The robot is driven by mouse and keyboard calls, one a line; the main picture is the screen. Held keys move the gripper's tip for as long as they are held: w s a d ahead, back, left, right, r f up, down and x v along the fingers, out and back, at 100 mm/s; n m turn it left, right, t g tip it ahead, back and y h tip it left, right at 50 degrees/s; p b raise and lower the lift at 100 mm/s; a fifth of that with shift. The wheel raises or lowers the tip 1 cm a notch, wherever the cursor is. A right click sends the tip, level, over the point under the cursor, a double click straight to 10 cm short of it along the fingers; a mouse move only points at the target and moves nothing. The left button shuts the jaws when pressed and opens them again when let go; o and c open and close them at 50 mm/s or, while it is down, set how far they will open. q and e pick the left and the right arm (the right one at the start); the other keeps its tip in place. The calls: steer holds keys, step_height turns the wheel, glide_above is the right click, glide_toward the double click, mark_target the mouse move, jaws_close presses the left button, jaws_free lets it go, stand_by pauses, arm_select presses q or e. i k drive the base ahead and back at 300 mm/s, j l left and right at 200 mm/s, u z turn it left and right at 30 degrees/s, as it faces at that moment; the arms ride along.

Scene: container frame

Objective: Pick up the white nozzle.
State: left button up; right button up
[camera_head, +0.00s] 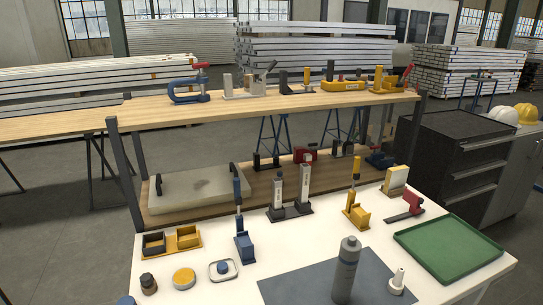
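The white nozzle (398,279) stands upright on the right part of a dark grey mat (300,284), near the front of the white table. It is a small cone on a wider base. Neither of my grippers shows in the head view.
A green tray (448,247) lies to the right of the mat. A yellow clamp (357,214), a blue clamp (243,240) and a dark double-post fixture (290,211) stand behind. Small round containers (184,278) sit at left. A wooden shelf (270,105) rises behind the table.

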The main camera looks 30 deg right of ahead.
mark_target(395, 286)
steer(key=z, duration=0.45)
steer(key=l+z, duration=0.15)
steer(key=z, duration=0.35)
steer(key=l+z, duration=0.1)
steer(key=z, duration=0.35)
steer(key=k+l, duration=0.05)
